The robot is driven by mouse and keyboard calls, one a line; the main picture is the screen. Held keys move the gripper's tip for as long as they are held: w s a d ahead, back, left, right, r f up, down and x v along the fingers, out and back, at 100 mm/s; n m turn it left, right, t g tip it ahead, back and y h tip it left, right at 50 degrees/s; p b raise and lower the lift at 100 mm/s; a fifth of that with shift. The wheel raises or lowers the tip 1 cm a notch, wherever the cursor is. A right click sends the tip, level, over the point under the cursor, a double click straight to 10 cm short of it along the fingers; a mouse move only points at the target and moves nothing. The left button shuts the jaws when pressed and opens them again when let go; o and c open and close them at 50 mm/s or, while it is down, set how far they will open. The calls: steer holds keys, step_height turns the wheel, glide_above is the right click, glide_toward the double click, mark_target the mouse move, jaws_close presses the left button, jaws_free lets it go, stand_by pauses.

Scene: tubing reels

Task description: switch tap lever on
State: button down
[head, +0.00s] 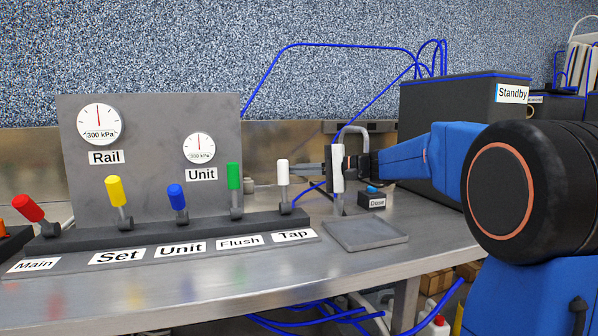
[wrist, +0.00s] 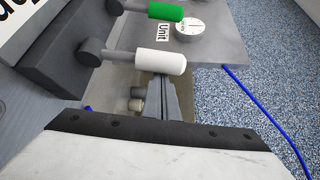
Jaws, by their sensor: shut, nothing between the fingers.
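The tap lever (head: 283,172) has a white handle on a grey stem and stands about upright at the right end of the lever row, behind the "Tap" label (head: 293,236). In the wrist view the white handle (wrist: 160,62) lies across the picture just beyond my fingertips. My gripper (head: 299,168) reaches in from the right, with its fingers together and empty. Its tips (wrist: 162,82) are right beside the handle; I cannot tell whether they touch it. A curved metal spout (head: 356,129) shows behind my gripper, partly hidden.
The green Flush lever (head: 234,177) stands upright left of the tap lever. Blue (head: 177,197), yellow (head: 116,191) and red (head: 28,208) levers follow, the red one leaning far left. A grey tray (head: 366,241) and the "Dose" box (head: 371,199) are to the right.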

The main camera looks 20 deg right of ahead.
mark_target(287, 170)
stand_by(0.4)
steer(key=s+n+t+y, duration=0.1)
steer(key=s+n+y, duration=0.1)
steer(key=s+n, duration=0.1)
steer(key=shift+s+r+n, duration=0.15)
steer(key=shift+s+n, duration=0.25)
steer(key=shift+s, duration=0.2)
steer(key=shift+s+f+n+y, duration=0.35)
steer(key=shift+s+n, duration=0.2)
steer(key=shift+s, duration=0.25)
steer(key=shift+s+f+n+y, duration=0.3)
steer(key=shift+s+n, duration=0.2)
steer(key=shift+s, duration=0.3)
steer(key=shift+s+f+n+y, duration=0.3)
steer(key=shift+s+n, duration=0.25)
steer(key=shift+s, duration=0.25)
steer(key=shift+s+f, duration=0.1)
steer(key=shift+v, duration=3.7)
